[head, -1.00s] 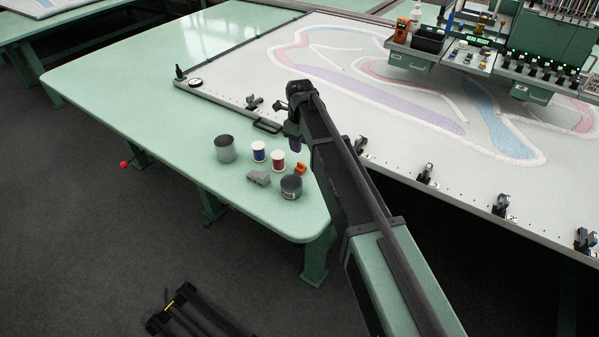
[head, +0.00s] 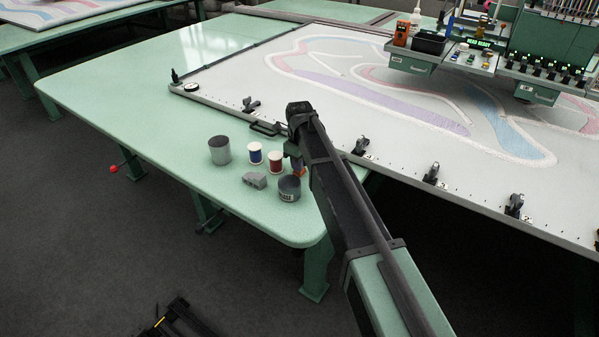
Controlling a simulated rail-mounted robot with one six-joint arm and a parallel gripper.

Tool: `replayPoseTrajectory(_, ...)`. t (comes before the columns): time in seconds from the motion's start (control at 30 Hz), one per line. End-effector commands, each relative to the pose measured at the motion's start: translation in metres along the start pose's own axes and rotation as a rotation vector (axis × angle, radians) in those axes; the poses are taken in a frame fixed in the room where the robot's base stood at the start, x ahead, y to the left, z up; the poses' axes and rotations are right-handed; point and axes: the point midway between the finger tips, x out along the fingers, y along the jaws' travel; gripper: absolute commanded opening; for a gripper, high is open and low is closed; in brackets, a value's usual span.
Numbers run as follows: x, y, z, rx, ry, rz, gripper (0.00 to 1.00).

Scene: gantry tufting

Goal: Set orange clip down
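The orange clip (head: 301,173) shows as a small orange patch on the green table, beside a red-and-white spool (head: 275,163) and just behind a dark grey can (head: 289,190). Most of it is hidden by my arm and gripper. My gripper (head: 297,164) points down directly over the clip, very close to it or touching it. The fingers are small and dark, and I cannot tell whether they are open or shut on the clip.
A grey block (head: 255,180), a blue-and-white spool (head: 255,153) and a larger grey can (head: 220,150) stand close by on the green table (head: 130,110). A pale frame (head: 330,145) with clamps lies behind. The table's left part is clear.

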Motion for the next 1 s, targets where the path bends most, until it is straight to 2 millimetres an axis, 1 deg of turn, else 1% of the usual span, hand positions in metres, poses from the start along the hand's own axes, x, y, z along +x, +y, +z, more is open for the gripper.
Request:
replayPoseTrajectory(0.03,0.0,0.0,0.0,0.0,0.0,0.0,0.11)
replayPoseTrajectory(0.1,0.0,0.0,0.0,0.0,0.0,0.0,0.01)
replayPoseTrajectory(0.13,0.0,0.0,0.0,0.0,0.0,0.0,0.0)
replayPoseTrajectory(0.47,-0.002,0.0,0.0,0.0,0.0,0.0,0.0)
replayPoseTrajectory(0.57,-0.008,0.0,0.0,0.0,0.0,0.0,0.0)
replayPoseTrajectory(0.67,-0.019,0.0,0.0,0.0,0.0,0.0,0.0)
replayPoseTrajectory(0.77,-0.037,0.0,0.0,0.0,0.0,0.0,0.0)
replayPoseTrajectory(0.87,-0.065,0.0,0.0,0.0,0.0,0.0,0.0)
replayPoseTrajectory(0.97,-0.103,0.0,0.0,0.0,0.0,0.0,0.0)
replayPoseTrajectory(1.0,-0.119,0.0,0.0,0.0,0.0,0.0,0.0)
